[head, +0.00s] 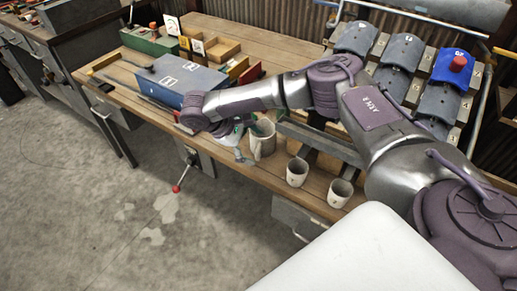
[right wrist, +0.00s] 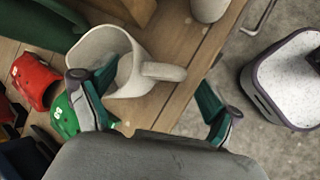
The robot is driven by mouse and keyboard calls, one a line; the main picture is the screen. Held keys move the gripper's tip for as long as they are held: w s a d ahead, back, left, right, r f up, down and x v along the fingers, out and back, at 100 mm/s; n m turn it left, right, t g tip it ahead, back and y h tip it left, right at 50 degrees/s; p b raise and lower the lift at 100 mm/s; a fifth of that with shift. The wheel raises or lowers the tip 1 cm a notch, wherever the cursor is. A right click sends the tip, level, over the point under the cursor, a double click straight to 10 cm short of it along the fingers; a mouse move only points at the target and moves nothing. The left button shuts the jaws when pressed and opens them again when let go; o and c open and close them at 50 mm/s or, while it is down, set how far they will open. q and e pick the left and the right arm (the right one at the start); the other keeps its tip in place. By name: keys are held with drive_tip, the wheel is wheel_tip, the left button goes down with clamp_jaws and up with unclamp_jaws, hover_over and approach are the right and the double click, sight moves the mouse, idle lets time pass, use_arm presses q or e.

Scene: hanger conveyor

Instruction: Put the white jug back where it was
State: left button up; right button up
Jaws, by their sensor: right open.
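The white jug (head: 264,139) stands upright on the wooden bench (head: 228,172), near its front edge, and is partly hidden by my right arm. In the right wrist view the jug (right wrist: 104,58) shows its open mouth, with its handle (right wrist: 163,71) pointing right. My right gripper (right wrist: 155,98) is open and empty close to the jug. The handle lies between the lines of its two spread fingers, and the left finger overlaps the jug's side in the picture. I cannot tell whether it touches. My left gripper is not in view.
Two white cups (head: 297,172) (head: 340,192) stand to the right of the jug. A blue toolbox (head: 183,80) is on the left. A red piece (right wrist: 35,80) and a green piece (right wrist: 64,117) lie near the jug in the wrist view. Angled racks stand behind at right.

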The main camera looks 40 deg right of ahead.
drive_tip(key=v, duration=0.9)
drive_tip(key=shift+a+r, duration=0.1)
drive_tip(key=w+a+f+t+y, duration=0.1)
drive_tip(key=a+f+y, duration=0.3)
drive_tip(key=f, duration=0.5)
drive_tip(key=w+a+f+t+y, duration=0.1)
drive_tip(key=a+f, duration=0.4)
drive_tip(key=f, duration=0.5)
drive_tip(key=s+a+f+m+t+y, duration=0.15)
drive_tip(key=s+f, duration=0.25)
drive_tip(key=f, duration=0.6)
drive_tip(key=s+f+m+y, duration=0.15)
drive_tip(key=s+f, duration=0.25)
drive_tip(key=f, duration=0.6)
drive_tip(key=s+d+f, duration=0.3)
drive_tip(key=s+f, duration=0.4)
drive_tip(key=s, duration=0.3)
drive_tip(key=s+d+f, duration=0.3)
drive_tip(key=s+f, duration=0.4)
drive_tip(key=s, duration=0.3)
drive_tip(key=s+d+f, duration=0.1)
drive_tip(key=s, duration=0.8)
drive_tip(key=s+d+f+m, duration=0.1)
drive_tip(key=s+d+f, duration=0.1)
drive_tip(key=s, duration=0.8)
drive_tip(key=shift+f+h, duration=0.3)
drive_tip(key=shift+s+p, duration=0.1)
drive_tip(key=shift+p, duration=0.2)
